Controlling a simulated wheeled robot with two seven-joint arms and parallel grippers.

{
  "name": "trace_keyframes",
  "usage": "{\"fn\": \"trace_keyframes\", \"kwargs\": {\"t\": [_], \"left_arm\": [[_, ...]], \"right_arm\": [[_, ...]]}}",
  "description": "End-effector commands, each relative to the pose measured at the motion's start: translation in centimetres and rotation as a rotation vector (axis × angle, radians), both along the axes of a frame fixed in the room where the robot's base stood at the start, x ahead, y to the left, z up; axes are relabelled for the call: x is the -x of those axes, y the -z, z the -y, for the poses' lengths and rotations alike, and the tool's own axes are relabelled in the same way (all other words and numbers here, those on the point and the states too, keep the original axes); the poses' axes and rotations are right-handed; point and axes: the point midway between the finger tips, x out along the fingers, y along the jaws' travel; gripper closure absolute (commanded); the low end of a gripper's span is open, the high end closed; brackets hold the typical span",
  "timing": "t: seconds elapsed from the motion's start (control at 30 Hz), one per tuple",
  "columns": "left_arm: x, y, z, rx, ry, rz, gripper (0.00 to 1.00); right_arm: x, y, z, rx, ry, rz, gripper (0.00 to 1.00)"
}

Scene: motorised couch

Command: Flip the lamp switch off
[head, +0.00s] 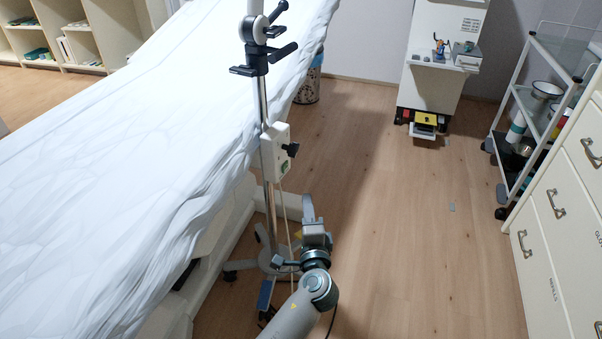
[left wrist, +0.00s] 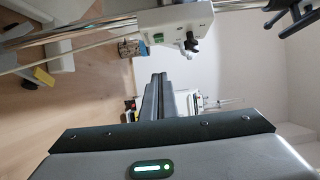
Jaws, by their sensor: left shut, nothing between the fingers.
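A white lamp control box (head: 270,160) is fixed on the metal lamp pole (head: 263,105) beside the couch. It has a black knob (head: 291,149) on its right side and a small green switch (head: 284,168) low on its face. In the left wrist view the box (left wrist: 172,20) is at the top, with the green switch (left wrist: 158,38) and black knob (left wrist: 190,41). I cannot tell the switch's position. My left gripper (head: 307,204) is shut and empty, below the box and apart from it; its fingers also show in the wrist view (left wrist: 156,86). My right gripper is out of view.
The white-covered couch (head: 130,130) fills the left. The pole's wheeled base (head: 262,262) and a hanging cable are close to my left arm. A cart (head: 545,85) and drawers (head: 560,220) stand at the right. The wooden floor (head: 420,240) between is mostly clear.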

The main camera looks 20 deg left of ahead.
Motion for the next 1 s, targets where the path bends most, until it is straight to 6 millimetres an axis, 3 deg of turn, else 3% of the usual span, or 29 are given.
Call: {"fn": "trace_keyframes", "kwargs": {"t": [0.57,0.77,1.0], "left_arm": [[-0.9,-0.1,-0.3,-0.003,0.0,0.003,1.0],[-3.0,-0.1,-1.1,-0.004,-0.001,0.002,1.0],[-6.9,-0.1,-2.6,-0.004,-0.002,0.003,1.0]], "right_arm": [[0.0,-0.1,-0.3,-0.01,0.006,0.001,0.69],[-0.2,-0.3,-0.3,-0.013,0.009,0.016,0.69],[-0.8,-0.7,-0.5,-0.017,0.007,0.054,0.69]]}}
